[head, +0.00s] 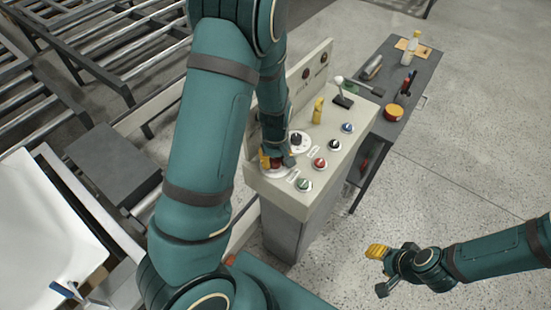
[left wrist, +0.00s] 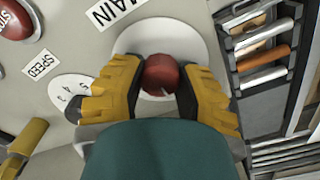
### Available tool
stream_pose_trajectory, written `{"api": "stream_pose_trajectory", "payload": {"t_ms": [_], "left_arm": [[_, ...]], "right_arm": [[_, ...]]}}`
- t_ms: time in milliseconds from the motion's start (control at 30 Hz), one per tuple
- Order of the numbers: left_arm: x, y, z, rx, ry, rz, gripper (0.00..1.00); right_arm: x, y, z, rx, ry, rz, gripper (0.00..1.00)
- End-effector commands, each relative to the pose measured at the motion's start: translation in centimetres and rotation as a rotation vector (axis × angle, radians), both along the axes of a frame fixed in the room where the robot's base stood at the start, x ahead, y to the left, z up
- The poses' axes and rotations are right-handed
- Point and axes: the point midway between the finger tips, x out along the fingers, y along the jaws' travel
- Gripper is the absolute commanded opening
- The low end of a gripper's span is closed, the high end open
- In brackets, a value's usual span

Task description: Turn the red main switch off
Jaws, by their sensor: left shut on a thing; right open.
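The red main switch (left wrist: 162,74) is a round red knob on a pale round plate (left wrist: 190,38) below the label MAIN (left wrist: 113,12) in the left wrist view. My left gripper (left wrist: 161,82) is shut on this knob, with a yellow finger on each side. In the head view the left gripper (head: 274,161) is at the near left corner of the control console (head: 285,192), and my arm and fingers hide most of the switch. My right gripper (head: 378,268) is open and empty above the floor, right of the console.
The console top carries several buttons, a black knob (head: 297,139), a yellow handle (head: 318,110) and a lever (head: 342,93). A grey bench (head: 395,75) with tools and a bottle (head: 411,45) stands behind it. Roller conveyors (head: 105,32) lie to the left. Floor at right is clear.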

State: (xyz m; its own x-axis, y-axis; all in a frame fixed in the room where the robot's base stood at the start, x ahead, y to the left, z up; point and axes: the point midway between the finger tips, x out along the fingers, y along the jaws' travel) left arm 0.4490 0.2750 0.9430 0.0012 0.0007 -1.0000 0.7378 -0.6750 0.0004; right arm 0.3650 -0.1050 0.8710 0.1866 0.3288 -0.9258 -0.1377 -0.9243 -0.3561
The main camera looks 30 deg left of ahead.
Motion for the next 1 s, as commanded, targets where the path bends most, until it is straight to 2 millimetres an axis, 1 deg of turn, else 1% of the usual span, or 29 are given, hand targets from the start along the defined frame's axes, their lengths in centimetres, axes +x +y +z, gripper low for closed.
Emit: {"api": "stream_pose_trajectory", "payload": {"t_ms": [33, 367, 400, 467, 500, 833, 933, 1000], "left_arm": [[-0.3, -0.1, -0.2, -0.003, 0.009, 0.003, 0.0], [-0.3, -0.2, -0.2, -0.003, 0.01, 0.005, 0.0], [-0.3, -0.2, -0.2, -0.003, 0.01, 0.004, 0.43], [-0.3, -0.1, -0.2, -0.003, 0.009, 0.004, 0.64], [-0.3, -0.1, -0.2, -0.003, 0.008, 0.004, 0.68], [-0.1, -0.1, 0.1, -0.001, 0.002, 0.003, 0.68], [0.0, -0.1, 1.0, -0.001, 0.0, 0.002, 0.68], [0.0, -0.1, 2.1, -0.001, -0.001, 0.002, 0.68]], "right_arm": [[0.0, 0.0, 0.0, 0.0, 0.0, 0.0, 0.47], [0.0, 0.0, 0.0, 0.0, 0.0, 0.0, 0.47], [0.0, 0.0, 0.0, 0.0, 0.0, -0.001, 0.47], [0.0, 0.0, 0.0, 0.0, 0.0, -0.001, 0.47], [0.0, 0.0, 0.0, 0.0, 0.0, -0.001, 0.47], [0.0, 0.0, 0.0, 0.0, 0.0, -0.001, 0.47], [0.0, 0.0, 0.0, 0.0, 0.0, -0.001, 0.47], [0.0, 0.0, 0.0, 0.0, 0.0, -0.001, 0.47]]}}
